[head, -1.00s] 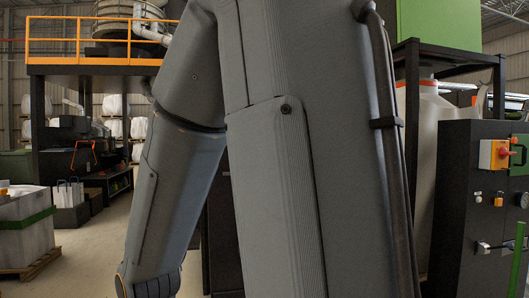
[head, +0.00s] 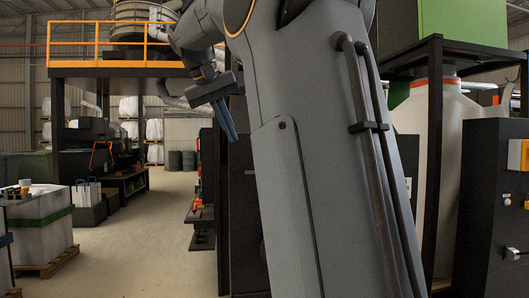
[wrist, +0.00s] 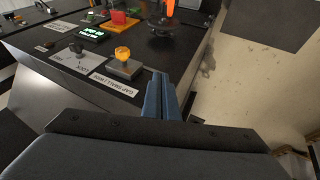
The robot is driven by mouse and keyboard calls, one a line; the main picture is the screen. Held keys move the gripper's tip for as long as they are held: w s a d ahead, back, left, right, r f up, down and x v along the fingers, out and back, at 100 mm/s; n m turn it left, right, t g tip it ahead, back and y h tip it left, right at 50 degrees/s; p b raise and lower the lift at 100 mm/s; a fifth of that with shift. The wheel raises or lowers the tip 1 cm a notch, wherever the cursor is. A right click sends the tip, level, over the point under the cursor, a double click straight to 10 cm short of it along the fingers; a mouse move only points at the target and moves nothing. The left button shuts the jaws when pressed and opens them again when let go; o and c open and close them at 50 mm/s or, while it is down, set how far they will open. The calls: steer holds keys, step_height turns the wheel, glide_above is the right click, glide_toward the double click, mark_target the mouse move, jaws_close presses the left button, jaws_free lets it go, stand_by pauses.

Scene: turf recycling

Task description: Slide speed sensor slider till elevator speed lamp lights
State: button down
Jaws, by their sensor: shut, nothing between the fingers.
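My gripper (head: 226,122) has two blue fingers pressed together and empty, pointing down in the head view. In the wrist view my gripper (wrist: 161,76) is beside the right edge of a dark control panel (wrist: 35,72). A yellow-orange knob (wrist: 123,54) on a grey block stands on the panel just left of the fingertips, apart from them. I cannot make out the speed sensor slider or the elevator speed lamp for certain.
The panel also holds a lit green display (wrist: 90,33), a black knob on a plate (wrist: 76,50) and a red control (wrist: 118,21). Pale floor (wrist: 235,75) lies right of it. In the head view, a dark cabinet (head: 485,200) stands at right; the left aisle (head: 140,235) is clear.

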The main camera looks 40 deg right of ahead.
steer(key=s+d+f+p, duration=0.1)
steer(key=d+f+p, duration=0.1)
steer(key=d, duration=0.3)
steer(key=s+d+f+m+p, duration=0.1)
steer(key=s+d+f, duration=0.1)
steer(key=d, duration=0.3)
steer(key=shift+f+p, duration=0.35)
steer(key=shift+f, duration=0.4)
steer(key=shift+s+d+f, duration=0.1)
steer(key=shift+s+d, duration=0.25)
steer(key=shift+d, duration=0.25)
